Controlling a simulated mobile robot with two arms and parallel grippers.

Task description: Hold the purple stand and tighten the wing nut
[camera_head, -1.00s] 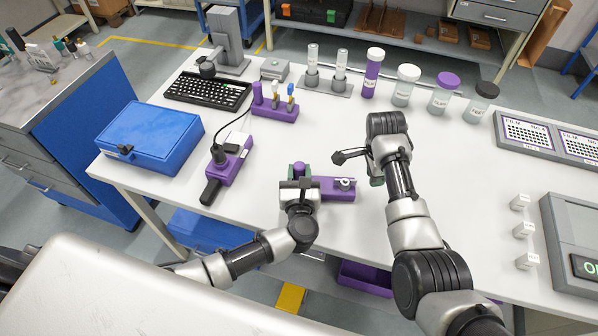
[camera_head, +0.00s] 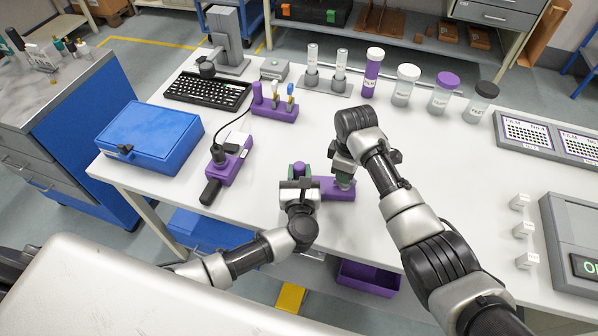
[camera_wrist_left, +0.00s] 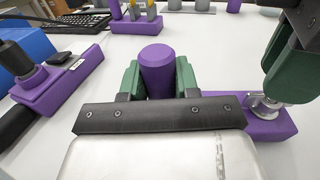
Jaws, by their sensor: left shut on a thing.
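The purple stand (camera_head: 334,192) lies on the white table near its front edge, with an upright purple post (camera_wrist_left: 157,68) at its left end. My left gripper (camera_head: 299,172) is shut on that post, one green finger on each side of it in the left wrist view (camera_wrist_left: 158,78). The wing nut (camera_wrist_left: 265,106) is a small metal piece at the stand's right end. My right gripper (camera_head: 344,176) points down right over the wing nut and mostly hides it in the head view. In the left wrist view its green finger is just above the nut; its opening cannot be made out.
A purple holder with a black handle (camera_head: 229,162) and a blue case (camera_head: 148,137) stand left of the stand. A small purple rack (camera_head: 275,110), a keyboard (camera_head: 208,91) and several capped bottles are at the back. The table right of my right arm is mostly clear up to small white blocks (camera_head: 523,230).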

